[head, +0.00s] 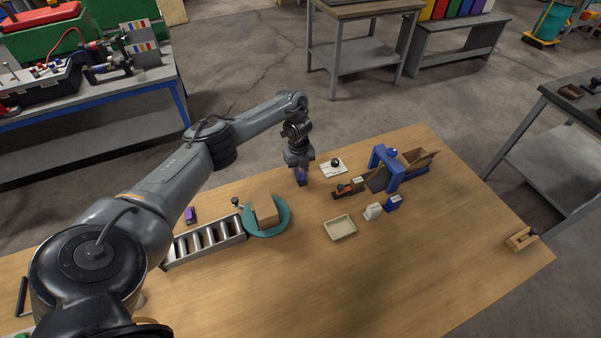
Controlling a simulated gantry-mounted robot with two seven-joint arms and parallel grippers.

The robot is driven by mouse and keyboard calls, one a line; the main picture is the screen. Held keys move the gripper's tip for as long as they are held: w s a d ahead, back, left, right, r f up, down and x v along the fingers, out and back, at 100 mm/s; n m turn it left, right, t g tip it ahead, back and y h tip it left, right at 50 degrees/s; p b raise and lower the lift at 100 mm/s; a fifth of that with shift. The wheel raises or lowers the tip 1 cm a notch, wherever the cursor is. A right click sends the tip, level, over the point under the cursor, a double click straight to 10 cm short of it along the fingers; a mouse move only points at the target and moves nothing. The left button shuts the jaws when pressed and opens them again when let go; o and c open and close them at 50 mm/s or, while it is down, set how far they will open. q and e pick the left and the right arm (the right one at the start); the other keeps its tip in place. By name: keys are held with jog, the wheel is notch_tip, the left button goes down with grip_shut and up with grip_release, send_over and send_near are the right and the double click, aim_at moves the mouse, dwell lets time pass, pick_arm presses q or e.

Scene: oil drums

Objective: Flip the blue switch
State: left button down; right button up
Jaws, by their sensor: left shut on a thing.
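My left gripper (300,169) reaches down to the table near its far edge, at the middle of the view. It is shut on a small dark blue thing (302,181), which looks like the blue switch. The fingers and the wrist cover part of it, so its position cannot be made out. My right gripper is not in view.
A white plate with a black knob (333,167) lies just right of the gripper. A blue arch (387,167) stands farther right, with small white (373,211) and blue (393,202) blocks in front. A teal turntable (280,225), roller conveyor (205,241) and beige tray (340,228) sit nearer.

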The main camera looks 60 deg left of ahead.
pick_arm(q)
jog(key=c, duration=1)
grip_release()
jog(key=shift+o, duration=0.2)
jog(key=shift+r+p, duration=0.35)
jog(key=shift+r, duration=0.2)
notch_tip(320, 180, up, 10)
jog(key=a+p, duration=0.1)
jog(key=p, duration=0.4)
jog(key=shift+f+p, duration=0.15)
jog(key=shift+p, duration=0.15)
jog(key=shift+a, duration=0.1)
